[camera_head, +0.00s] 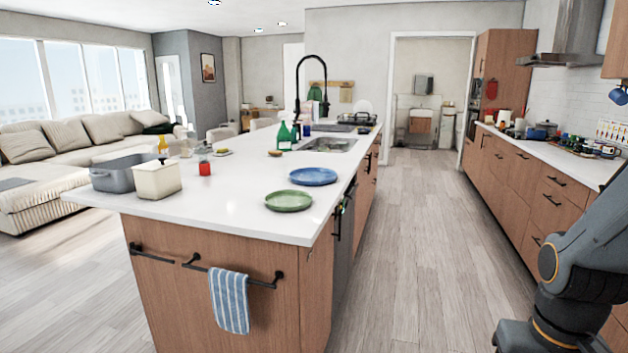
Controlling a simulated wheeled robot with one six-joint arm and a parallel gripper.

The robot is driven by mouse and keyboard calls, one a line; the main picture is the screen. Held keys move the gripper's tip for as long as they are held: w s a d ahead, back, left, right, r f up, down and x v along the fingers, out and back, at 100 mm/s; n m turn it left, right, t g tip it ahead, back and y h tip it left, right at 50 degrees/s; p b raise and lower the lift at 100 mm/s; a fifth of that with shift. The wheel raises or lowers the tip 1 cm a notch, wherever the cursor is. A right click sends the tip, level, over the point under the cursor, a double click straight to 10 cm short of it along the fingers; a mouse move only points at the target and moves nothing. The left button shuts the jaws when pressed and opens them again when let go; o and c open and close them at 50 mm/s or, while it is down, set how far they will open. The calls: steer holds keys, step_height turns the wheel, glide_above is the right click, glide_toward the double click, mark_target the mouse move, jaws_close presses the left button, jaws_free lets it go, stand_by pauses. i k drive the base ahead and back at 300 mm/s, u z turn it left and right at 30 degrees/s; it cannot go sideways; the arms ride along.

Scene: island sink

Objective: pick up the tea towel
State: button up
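The tea towel (229,300) is blue with white stripes. It hangs folded over a black bar (262,283) on the near end panel of the kitchen island, below the counter edge. Its lower end hangs free against the wooden panel. My gripper is not in view. Only part of my arm shows at the lower right, well apart from the towel.
The island's white top (230,215) holds a green plate (289,201), a blue plate (314,176), a grey tub (121,172) and a cream box (157,180). Its corner juts out above the towel. The wooden floor (400,270) right of the island is clear.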

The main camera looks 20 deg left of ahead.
mark_target(228, 289)
steer(key=k, duration=0.5)
steer(key=u, duration=0.25)
steer(key=i, duration=0.45)
steer(key=z, duration=0.65)
steer(key=i, duration=1.6)
